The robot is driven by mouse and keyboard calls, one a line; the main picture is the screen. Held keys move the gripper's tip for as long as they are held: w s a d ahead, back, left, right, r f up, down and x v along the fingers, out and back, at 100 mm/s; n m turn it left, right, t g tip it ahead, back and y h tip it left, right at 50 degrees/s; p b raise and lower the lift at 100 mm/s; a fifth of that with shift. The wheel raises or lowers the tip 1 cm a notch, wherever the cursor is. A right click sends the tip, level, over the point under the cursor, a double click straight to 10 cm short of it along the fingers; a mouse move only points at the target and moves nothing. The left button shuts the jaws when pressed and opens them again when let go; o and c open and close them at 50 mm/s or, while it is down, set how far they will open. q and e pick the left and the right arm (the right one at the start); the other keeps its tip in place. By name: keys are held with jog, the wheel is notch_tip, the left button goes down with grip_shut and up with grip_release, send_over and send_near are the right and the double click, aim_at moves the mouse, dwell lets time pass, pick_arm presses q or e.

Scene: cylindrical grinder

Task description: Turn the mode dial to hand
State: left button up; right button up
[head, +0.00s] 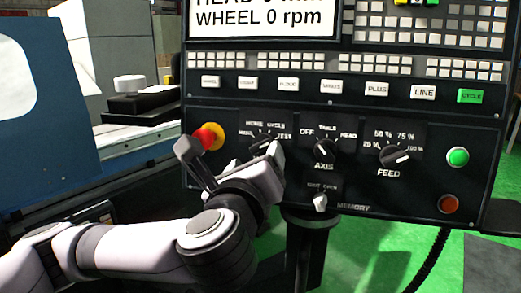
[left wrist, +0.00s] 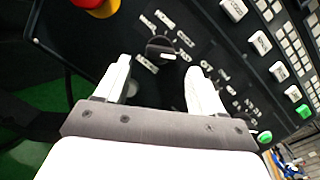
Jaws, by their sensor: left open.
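The mode dial (head: 261,144) is a black round knob on the dark control panel, with small labels around it; HOME, CYCLE and TEST can be made out. In the left wrist view the dial (left wrist: 158,46) shows whole, with a white mark on its knob pointing to the right of the picture. In the head view its lower part is partly hidden by a finger. My left gripper (head: 230,151) is open in front of the panel. In the left wrist view its white fingertips (left wrist: 160,67) are apart, with the dial beyond the gap, not gripped. My right gripper is not in view.
A red emergency button (head: 210,136) with a yellow collar sits just left of the dial. The AXIS dial (head: 322,148), FEED dial (head: 395,155) and a small MEMORY switch (head: 320,202) are to the right. A row of white buttons (head: 288,84) runs above.

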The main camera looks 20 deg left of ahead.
aim_at(260, 150)
pick_arm(q)
jog(key=shift+w+a, duration=0.2)
jog(key=shift+w, duration=1.15)
jog(key=shift+w+a, duration=0.2)
jog(key=shift+w, duration=1.15)
jog(key=c, duration=1)
